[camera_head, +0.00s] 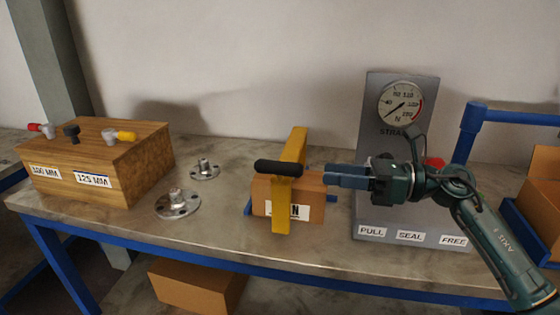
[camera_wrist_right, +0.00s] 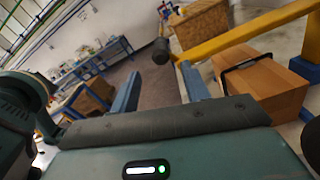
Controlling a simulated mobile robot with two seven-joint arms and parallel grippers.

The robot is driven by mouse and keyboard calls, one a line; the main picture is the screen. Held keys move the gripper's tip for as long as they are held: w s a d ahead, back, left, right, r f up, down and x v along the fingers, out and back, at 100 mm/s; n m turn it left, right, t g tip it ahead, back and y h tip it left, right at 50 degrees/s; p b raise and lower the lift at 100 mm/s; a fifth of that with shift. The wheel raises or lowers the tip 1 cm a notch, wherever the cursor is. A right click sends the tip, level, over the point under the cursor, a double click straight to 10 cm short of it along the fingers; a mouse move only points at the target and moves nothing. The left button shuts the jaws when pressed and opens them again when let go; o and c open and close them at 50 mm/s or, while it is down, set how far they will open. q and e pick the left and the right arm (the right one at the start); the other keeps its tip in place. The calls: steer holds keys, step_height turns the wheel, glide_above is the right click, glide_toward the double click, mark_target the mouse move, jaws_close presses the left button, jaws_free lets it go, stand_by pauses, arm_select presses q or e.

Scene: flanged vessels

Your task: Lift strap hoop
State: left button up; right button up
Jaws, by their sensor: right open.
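The yellow hoop (camera_head: 298,148) stands over a brown box (camera_head: 313,191) near the middle of the bench. A black grip (camera_head: 279,167) crosses the top of its front part. In the right wrist view the yellow bar (camera_wrist_right: 245,33) slants across the top right, and the black grip (camera_wrist_right: 161,51) shows beyond the fingertips. My right gripper (camera_head: 327,176) points left, just right of the grip and apart from it. Its two blue fingers (camera_wrist_right: 158,82) are spread with nothing between them. My left gripper is in neither view.
A grey gauge panel (camera_head: 415,150) with PULL, SEAL and FREE labels stands behind my right arm. A wooden block (camera_head: 150,160) with coloured knobs and two metal flanges (camera_head: 177,204) are at left. The bench front (camera_head: 330,255) is clear.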

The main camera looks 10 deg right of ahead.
steer(key=p, duration=0.2)
glide_toward(255, 165)
steer(key=x, duration=0.3)
steer(key=w+x, duration=0.1)
steer(key=x, duration=0.1)
steer(key=shift+w+a+f, duration=0.1)
steer(key=shift+f, duration=0.25)
steer(key=shift+c, duration=0.6)
jaws_close()
